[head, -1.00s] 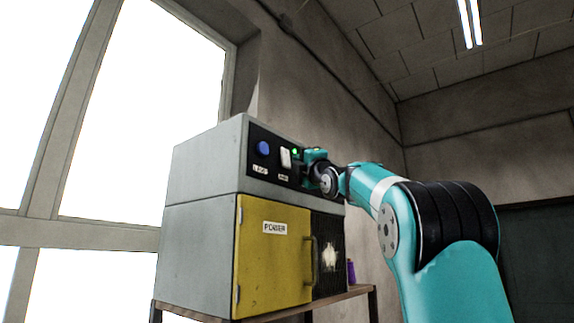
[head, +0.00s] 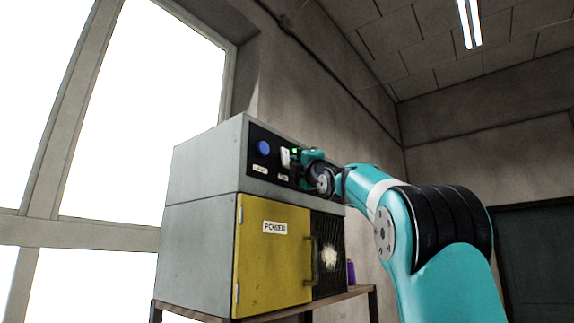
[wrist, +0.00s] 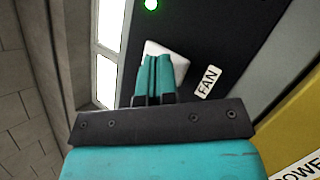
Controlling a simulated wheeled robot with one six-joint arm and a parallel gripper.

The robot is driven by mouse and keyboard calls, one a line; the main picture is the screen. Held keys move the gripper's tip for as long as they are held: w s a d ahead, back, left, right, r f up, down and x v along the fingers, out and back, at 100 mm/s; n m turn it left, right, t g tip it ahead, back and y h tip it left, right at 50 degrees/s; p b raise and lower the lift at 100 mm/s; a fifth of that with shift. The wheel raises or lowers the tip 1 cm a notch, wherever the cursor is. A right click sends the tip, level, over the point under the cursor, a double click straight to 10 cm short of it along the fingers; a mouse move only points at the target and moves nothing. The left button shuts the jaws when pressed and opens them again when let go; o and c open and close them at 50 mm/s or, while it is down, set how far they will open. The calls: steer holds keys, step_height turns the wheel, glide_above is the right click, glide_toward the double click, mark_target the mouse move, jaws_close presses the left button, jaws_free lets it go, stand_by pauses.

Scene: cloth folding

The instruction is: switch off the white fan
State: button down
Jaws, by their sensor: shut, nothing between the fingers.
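The white fan (head: 329,258) sits behind a dark grille at the lower right of the grey cabinet; I cannot tell whether it is turning. A white switch (head: 285,158) is on the black panel above, with a lit green light (head: 295,151) beside it. In the wrist view the white switch (wrist: 180,62) is next to a label reading FAN (wrist: 207,83), and the green light (wrist: 151,4) is lit. My gripper (wrist: 155,60) is shut and empty, its fingertips over the switch and hiding part of it. Whether they touch is unclear. In the head view my gripper (head: 302,160) is close to the panel.
A blue round button (head: 263,148) is on the panel left of the switch. A yellow door (head: 270,265) labelled POWER, with a handle, is below and closed. The cabinet (head: 205,165) stands on a wooden table (head: 345,294). A purple object (head: 351,272) stands right of it.

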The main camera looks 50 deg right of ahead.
steer(key=shift+w, duration=0.4)
stand_by(0.3)
steer(key=shift+s+f, duration=0.1)
steer(key=shift+s+b, duration=0.5)
steer(key=shift+s, duration=0.25)
steer(key=shift+s, duration=0.1)
steer(key=shift+s+d+r+b, duration=0.15)
steer(key=shift+s+b, duration=0.15)
steer(key=shift+s, duration=0.5)
steer(key=shift+s+r+b, duration=0.2)
steer(key=shift+s+b, duration=0.15)
steer(key=shift+s, duration=0.4)
steer(key=shift+s+d+r+b, duration=0.15)
steer(key=shift+s+b, duration=0.15)
steer(key=shift+s, duration=0.5)
steer(key=shift+a, duration=0.15)
